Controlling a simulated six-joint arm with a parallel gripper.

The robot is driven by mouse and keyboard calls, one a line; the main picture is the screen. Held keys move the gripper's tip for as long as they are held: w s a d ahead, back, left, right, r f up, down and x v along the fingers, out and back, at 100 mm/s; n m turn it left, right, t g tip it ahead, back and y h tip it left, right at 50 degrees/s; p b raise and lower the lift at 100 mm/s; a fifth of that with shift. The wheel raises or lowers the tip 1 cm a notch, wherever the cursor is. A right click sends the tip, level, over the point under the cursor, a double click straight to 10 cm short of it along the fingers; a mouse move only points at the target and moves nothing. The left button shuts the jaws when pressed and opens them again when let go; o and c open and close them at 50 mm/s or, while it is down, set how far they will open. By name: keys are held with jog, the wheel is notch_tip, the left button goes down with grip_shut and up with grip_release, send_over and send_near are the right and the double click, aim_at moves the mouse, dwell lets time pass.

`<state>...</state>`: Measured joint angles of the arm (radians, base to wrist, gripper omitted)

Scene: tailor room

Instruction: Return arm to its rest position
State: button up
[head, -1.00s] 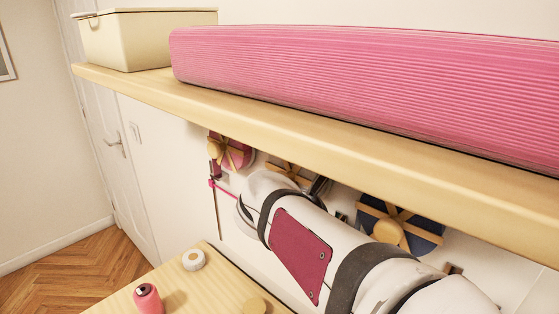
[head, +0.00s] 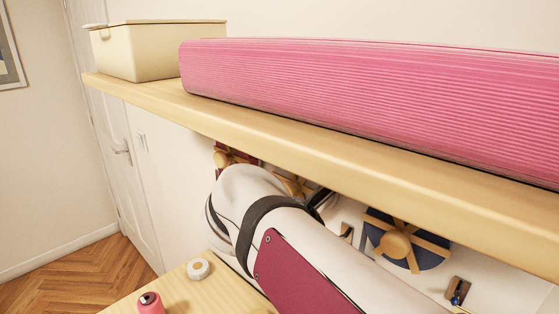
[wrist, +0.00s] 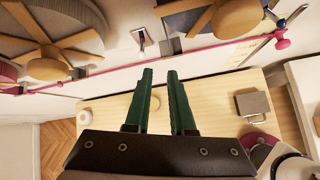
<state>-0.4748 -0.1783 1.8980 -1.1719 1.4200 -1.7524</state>
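My gripper (wrist: 159,77) shows in the wrist view as two dark green fingers held apart, with nothing between them. The fingers point toward the wall, in front of a light wooden table (wrist: 205,103). In the head view my white arm lies under the shelf and hides part of the wall; the gripper itself cannot be made out there.
A wooden shelf (head: 330,143) with a pink fabric stack (head: 370,100) and a cream box (head: 155,52) runs above my arm. Wooden-spoked spools (head: 405,240) hang on the wall. A white roll (head: 198,268) and a pink thread spool (head: 150,303) stand on the table.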

jog(key=s+a+f+m+g+y, duration=0.1)
jog(key=s+f+m+g+y, duration=0.2)
jog(key=s+f+m, duration=0.5)
jog(key=s+a+f+m+g+y, duration=0.1)
jog(key=s+f+m+g+y, duration=0.2)
jog(key=s+f+m, duration=0.6)
jog(key=s+m+y, duration=0.1)
jog(key=s+m, duration=0.4)
jog(key=m, duration=0.6)
jog(key=shift+m+g+y, duration=0.3)
jog(key=shift+m+g, duration=0.1)
jog(key=shift+w, duration=0.1)
dwell(1.1)
